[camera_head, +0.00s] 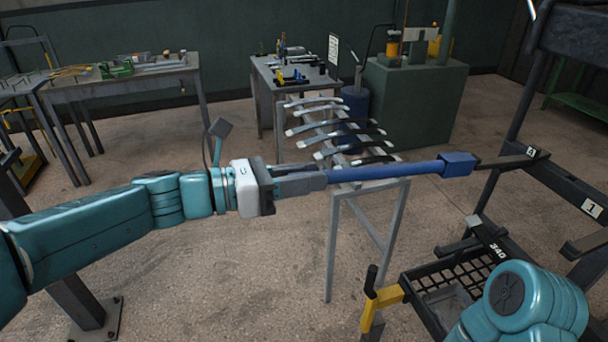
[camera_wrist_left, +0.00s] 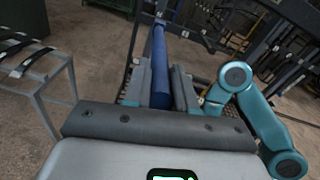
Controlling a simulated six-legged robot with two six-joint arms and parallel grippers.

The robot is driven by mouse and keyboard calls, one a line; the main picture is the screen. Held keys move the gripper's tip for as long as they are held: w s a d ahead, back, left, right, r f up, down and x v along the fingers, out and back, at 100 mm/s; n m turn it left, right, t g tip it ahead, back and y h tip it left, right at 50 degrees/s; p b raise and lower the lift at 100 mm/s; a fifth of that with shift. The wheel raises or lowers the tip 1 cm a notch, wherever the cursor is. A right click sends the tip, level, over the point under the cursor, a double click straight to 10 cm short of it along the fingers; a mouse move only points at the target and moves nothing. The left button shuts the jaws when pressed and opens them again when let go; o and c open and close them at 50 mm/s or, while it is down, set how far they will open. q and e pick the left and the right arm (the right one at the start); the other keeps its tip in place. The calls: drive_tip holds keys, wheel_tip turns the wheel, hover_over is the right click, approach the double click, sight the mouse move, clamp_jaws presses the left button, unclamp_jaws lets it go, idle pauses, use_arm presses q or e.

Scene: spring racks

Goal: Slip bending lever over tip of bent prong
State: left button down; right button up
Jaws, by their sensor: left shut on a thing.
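The bending lever (camera_head: 385,172) is a long blue bar with a square blue socket (camera_head: 457,164) at its far end. My left gripper (camera_head: 312,181) is shut on its near end and holds it nearly level, pointing right. In the left wrist view the lever (camera_wrist_left: 158,65) runs away from between the fingers (camera_wrist_left: 162,88). A dark prong (camera_head: 505,160) juts left from the rack at the right, its tip at the socket's mouth. I cannot tell whether the socket is around the tip or just short of it. My right gripper is out of view; its arm shows lower right.
The dark rack (camera_head: 565,185) carries a tag with 1 and a lower prong. A black mesh basket (camera_head: 425,285) with a yellow bracket (camera_head: 382,298) stands below. A grey stand (camera_head: 333,235) with curved leaf springs (camera_head: 345,135) is behind the lever. Open floor lies at left.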

sight(347, 169)
use_arm(q)
drive_tip(key=shift+x, duration=3.5)
drive_tip(key=c, duration=0.8)
unclamp_jaws()
drive_tip(key=shift+f, duration=0.15)
drive_tip(key=shift+c, duration=0.2)
drive_tip(key=shift+f, duration=0.15)
drive_tip(key=b+v, duration=0.2)
drive_tip(key=v, duration=1.4)
drive_tip(key=shift+s, duration=0.15)
drive_tip(key=shift+a, duration=0.15)
